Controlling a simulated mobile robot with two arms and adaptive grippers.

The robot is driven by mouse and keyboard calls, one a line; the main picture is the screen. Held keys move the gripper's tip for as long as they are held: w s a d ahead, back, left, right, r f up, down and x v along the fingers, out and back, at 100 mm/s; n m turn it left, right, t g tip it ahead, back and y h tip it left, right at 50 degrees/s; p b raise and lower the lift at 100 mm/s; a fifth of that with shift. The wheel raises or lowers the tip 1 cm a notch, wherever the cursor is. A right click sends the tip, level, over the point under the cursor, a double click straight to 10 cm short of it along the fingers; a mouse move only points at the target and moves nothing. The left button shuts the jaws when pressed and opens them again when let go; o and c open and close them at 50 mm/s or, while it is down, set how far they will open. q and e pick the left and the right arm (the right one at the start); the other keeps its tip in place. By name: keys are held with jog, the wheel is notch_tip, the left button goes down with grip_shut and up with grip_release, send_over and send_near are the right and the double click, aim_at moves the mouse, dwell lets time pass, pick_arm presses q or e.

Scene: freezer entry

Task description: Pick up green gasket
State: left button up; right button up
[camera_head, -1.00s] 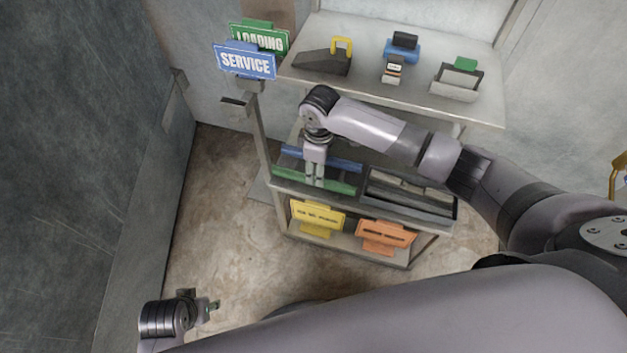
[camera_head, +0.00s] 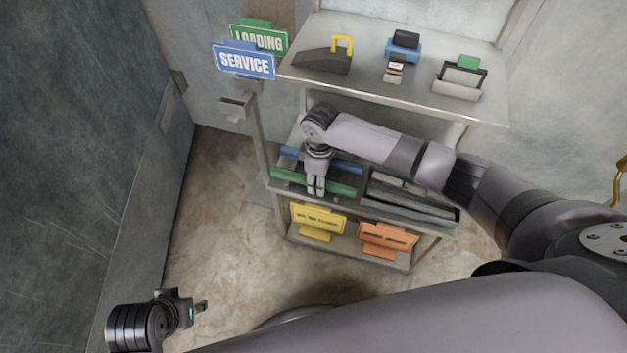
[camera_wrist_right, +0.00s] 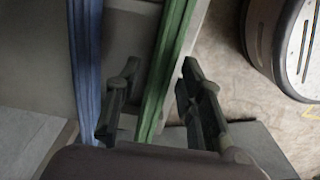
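The green gasket (camera_head: 342,189) is a long thin strip lying across the front of the cart's middle shelf (camera_head: 368,204). A blue gasket (camera_head: 348,167) lies parallel behind it. My right gripper (camera_head: 316,190) points down over the green gasket and hides part of it. In the right wrist view my right gripper (camera_wrist_right: 160,76) is open, with the green gasket (camera_wrist_right: 172,45) running between its fingers. Gaps show on both sides, and the blue gasket (camera_wrist_right: 86,60) is outside the left finger. My left gripper (camera_head: 200,307) is low at the left, away from the shelf; its opening is unclear.
A dark tray (camera_head: 410,205) sits right of the gaskets. The top shelf (camera_head: 350,78) overhangs behind my right arm and carries several items. Yellow (camera_head: 318,222) and orange (camera_head: 387,240) signs stand below. A blue SERVICE sign (camera_head: 244,62) is on the left post. Floor at left is clear.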

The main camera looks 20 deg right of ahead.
grip_shut()
dwell(0.5)
